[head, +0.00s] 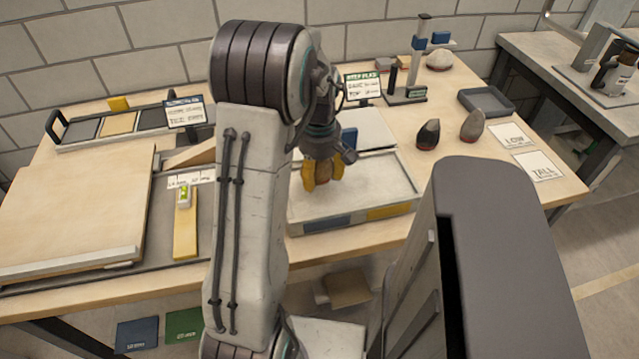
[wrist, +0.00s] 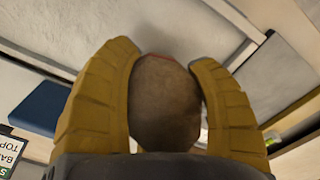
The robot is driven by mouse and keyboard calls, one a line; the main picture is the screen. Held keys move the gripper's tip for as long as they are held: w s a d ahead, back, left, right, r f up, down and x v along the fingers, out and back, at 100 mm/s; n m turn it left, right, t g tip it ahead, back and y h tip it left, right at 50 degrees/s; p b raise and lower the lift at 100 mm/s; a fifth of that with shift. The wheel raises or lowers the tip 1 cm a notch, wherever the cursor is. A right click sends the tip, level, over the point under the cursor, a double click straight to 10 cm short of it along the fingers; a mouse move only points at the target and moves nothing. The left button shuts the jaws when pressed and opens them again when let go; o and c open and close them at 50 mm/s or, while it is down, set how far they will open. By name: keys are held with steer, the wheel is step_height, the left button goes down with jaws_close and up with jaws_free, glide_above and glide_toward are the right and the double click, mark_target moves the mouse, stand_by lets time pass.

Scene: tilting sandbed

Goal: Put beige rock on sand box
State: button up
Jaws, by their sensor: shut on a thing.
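My gripper (head: 322,178) has yellow fingers and is over the sand box (head: 382,180), a shallow pale tray with a blue and a yellow patch on its front wall. The gripper is shut on the beige rock (wrist: 165,105), which also shows between the fingers in the head view (head: 323,172). In the wrist view the rock is rounded and brownish beige, with a reddish edge at its far end. The fingers curve along both its sides. I cannot tell whether the rock touches the sand. My arm hides the left part of the sand box.
A dark rock (head: 428,135) and a grey-brown rock (head: 473,125) stand right of the sand box. Behind are a green-topped sign (head: 363,87), a post stand (head: 408,92), and a whitish rock (head: 439,60). A dark tray (head: 486,102) and two white cards lie at right.

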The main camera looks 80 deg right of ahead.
mark_target(319, 194)
steer(key=shift+f+p, duration=0.3)
steer(key=shift+f, duration=1.65)
steer(key=shift+f, duration=0.25)
steer(key=o, duration=1.3)
steer(key=shift+o, duration=0.2)
steer(key=shift+r, duration=0.1)
